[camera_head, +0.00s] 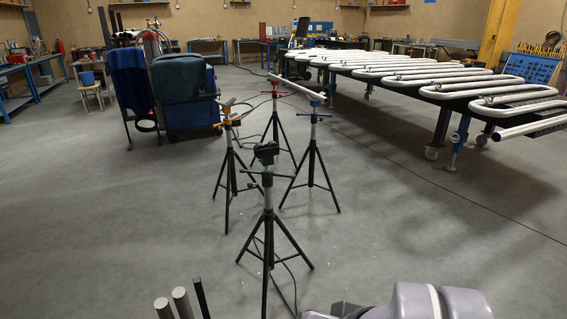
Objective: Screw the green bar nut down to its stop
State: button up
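The green bar nut (266,174) is a thin green crossbar around the upright post of the nearest black tripod stand (268,235), near the picture's middle. It sits below the stand's dark green head (266,153), with a stretch of pale post showing under it. Its thread and stop are too small to make out. Grey-purple links of my own arm show at the bottom right, well apart from the stand. My gripper is not in view.
Three more tripod stands stand close behind, with orange (231,122), red (276,93) and blue (315,117) parts. A cable lies by the front stand's legs. Grey posts (182,302) rise at the bottom left.

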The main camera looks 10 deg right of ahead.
aim_at(265, 175)
jog(key=i+l+u, duration=0.1)
jog(key=i, duration=0.4)
jog(key=i+l, duration=0.35)
jog(key=i, duration=0.15)
jog(key=i+l+u, duration=0.15)
jog(key=i, duration=0.3)
jog(key=i+l+u, duration=0.1)
jog(key=i+l, duration=0.3)
jog(key=i+j, duration=0.3)
jog(key=i+u, duration=0.05)
jog(key=i, duration=0.05)
